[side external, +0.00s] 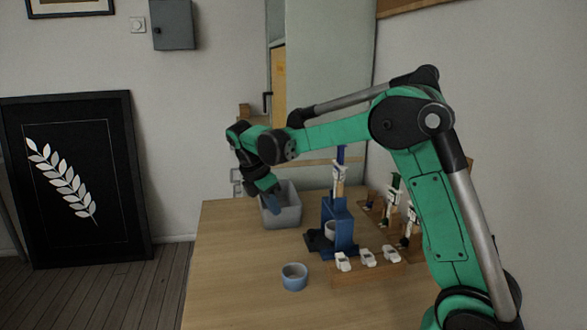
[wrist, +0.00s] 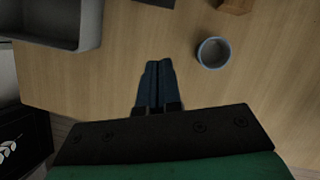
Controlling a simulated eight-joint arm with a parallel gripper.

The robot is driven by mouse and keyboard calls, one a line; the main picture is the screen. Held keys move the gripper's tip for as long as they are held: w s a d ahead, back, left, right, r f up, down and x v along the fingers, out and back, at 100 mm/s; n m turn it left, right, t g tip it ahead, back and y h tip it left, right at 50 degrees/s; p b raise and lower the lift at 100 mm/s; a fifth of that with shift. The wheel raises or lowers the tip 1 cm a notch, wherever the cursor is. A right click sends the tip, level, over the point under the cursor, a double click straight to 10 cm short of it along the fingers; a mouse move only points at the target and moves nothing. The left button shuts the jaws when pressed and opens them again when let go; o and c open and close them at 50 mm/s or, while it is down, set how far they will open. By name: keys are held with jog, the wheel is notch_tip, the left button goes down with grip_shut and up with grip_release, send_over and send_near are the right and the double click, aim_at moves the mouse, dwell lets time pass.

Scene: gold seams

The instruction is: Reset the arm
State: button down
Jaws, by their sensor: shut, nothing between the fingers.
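My gripper (side external: 277,206) hangs pointing down in front of the grey bin in the side view, at the left part of the table. In the wrist view my gripper (wrist: 158,70) has its two dark blue fingers together, with nothing between them. It is above bare wood, apart from the bin and the cup.
A grey bin (side external: 292,217) stands on the wooden table (side external: 225,267). A blue cup (side external: 294,277) stands near the front. A blue machine (side external: 338,229) holds a light cup. Racks with several white pieces (side external: 367,258) stand at right. The table's front left is clear.

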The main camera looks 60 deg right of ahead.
jog(key=s+a+r+m+t+y, duration=0.1)
jog(key=s+a+m+t+y, duration=0.3)
jog(key=s+a+m+t, duration=0.4)
jog(key=s+a+m, duration=0.2)
jog(key=a+m, duration=0.3)
jog(key=shift+s+a+r+t, duration=0.15)
jog(key=shift+s+a+t, duration=0.05)
jog(key=shift+a+t, duration=0.2)
